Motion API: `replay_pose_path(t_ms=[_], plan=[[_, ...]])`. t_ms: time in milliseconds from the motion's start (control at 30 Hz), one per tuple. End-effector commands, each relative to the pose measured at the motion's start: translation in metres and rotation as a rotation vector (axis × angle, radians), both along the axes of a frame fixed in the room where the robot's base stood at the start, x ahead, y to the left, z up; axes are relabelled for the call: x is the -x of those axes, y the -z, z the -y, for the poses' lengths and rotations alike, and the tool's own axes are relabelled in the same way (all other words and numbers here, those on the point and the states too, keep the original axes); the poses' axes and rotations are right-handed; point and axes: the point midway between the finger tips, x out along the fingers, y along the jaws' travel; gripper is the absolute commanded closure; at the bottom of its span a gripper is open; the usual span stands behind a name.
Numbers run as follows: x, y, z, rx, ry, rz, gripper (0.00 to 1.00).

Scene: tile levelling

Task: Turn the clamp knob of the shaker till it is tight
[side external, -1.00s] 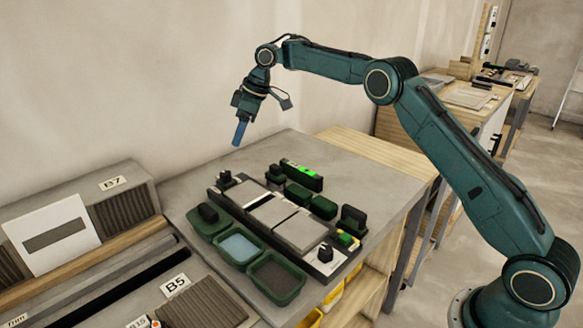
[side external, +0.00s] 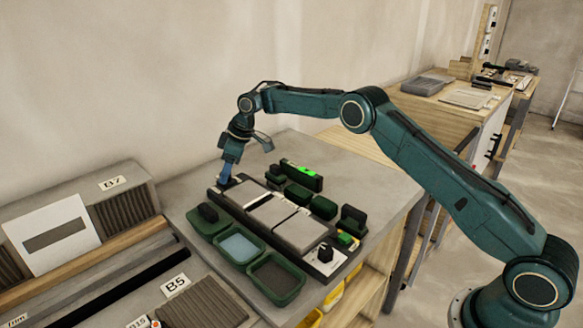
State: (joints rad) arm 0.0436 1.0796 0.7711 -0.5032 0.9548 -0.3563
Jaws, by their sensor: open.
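A long dark tray-like fixture (side external: 350,263) lies on the grey bench and bears several grey plates. No part is plainly marked as a shaker. A small black knob-like part (side external: 325,252) stands upright at the fixture's near right end. Another small dark part (side external: 238,181) is at its far left end, largely hidden by my gripper. My gripper (side external: 225,181) points down at that far left end, its blue fingers right at the part. The jaws are open. I cannot tell whether the fingers touch the part or straddle it.
Green bins (side external: 275,279) line the fixture's front left side. Green-and-black blocks (side external: 323,208) and a device with a lit green display (side external: 301,174) stand behind it. A rack labelled B7 (side external: 125,209) is at the left. The bench's back right (side external: 370,180) is clear.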

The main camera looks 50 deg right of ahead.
Motion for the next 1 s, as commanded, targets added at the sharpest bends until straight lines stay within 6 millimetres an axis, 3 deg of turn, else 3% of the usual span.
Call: replay_pose_path(t_ms=[333,567,1000], plan=[[-0.0009,0.0022,-0.0007,0.0,0.0,0.001,0.52],[-0.0008,0.002,-0.0007,0.0,0.0,0.0,0.95],[-0.0002,0.0014,-0.0033,-0.002,0.142,0.0,0.95]])
